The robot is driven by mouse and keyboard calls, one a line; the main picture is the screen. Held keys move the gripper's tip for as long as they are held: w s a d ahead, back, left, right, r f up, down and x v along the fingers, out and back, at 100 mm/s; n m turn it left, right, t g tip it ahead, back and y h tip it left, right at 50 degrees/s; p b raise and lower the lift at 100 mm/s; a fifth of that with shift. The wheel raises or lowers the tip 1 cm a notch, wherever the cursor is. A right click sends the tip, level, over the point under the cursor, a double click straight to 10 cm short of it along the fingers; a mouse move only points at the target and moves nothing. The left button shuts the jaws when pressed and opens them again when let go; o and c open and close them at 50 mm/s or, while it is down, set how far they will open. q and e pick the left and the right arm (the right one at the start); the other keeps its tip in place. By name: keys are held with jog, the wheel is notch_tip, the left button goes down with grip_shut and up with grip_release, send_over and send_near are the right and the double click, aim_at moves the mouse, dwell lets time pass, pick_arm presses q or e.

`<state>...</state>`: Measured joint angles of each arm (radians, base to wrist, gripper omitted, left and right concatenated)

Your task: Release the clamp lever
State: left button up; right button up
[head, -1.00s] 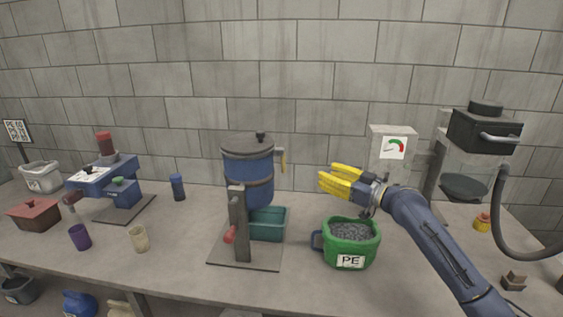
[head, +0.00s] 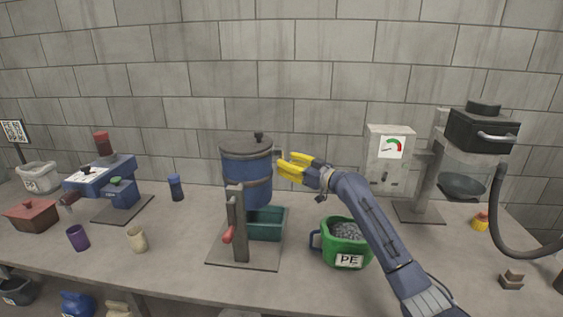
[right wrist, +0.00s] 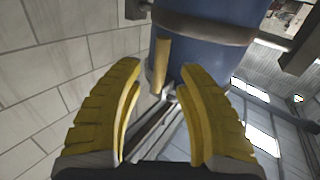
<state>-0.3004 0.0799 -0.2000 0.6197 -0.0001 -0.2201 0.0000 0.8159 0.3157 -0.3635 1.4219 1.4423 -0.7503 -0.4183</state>
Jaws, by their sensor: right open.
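The clamp lever (right wrist: 161,66), a short tan-yellow bar, hangs at the side of the blue lidded tank (head: 247,172). In the right wrist view it shows between and beyond my fingertips, against the blue wall of the tank. In the head view my yellow fingers cover most or all of it. My right gripper (head: 284,165) is open at the tank's right side, its fingers pointing left. In the wrist view I see no clear contact with the lever. My left gripper is not in view.
A grey post with a red handle (head: 228,235) stands before the tank, and a teal bin (head: 267,223) sits beneath it. A green PE bucket (head: 345,242) of grey pellets stands below my right forearm. A gauge box (head: 388,160) is behind to the right.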

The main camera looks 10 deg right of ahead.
jog(key=shift+x, duration=1.45)
jog(key=shift+c, duration=0.3)
grip_shut()
